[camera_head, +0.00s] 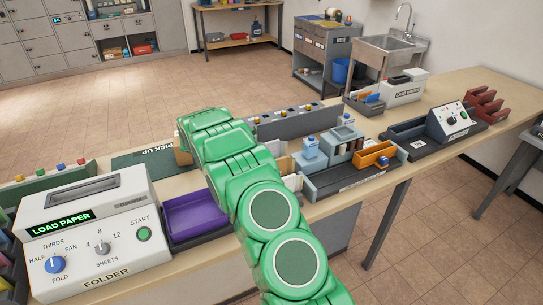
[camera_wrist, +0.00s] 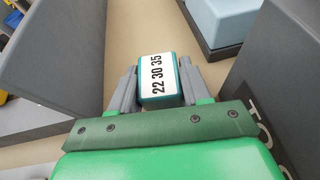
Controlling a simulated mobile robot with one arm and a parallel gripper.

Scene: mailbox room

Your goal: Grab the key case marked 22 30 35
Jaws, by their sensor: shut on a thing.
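The key case (camera_wrist: 157,76) is a small teal block with a white label reading 22 30 35, seen in the wrist view. My gripper (camera_wrist: 156,86) is shut on it, with one grey finger on each side. The label faces my wrist camera. In the head view my green arm reaches over the counter and hides the gripper and the case. I cannot tell whether the case touches the counter.
Grey walls (camera_wrist: 60,50) stand close at left and right of my gripper. The counter's far right has some bare room.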

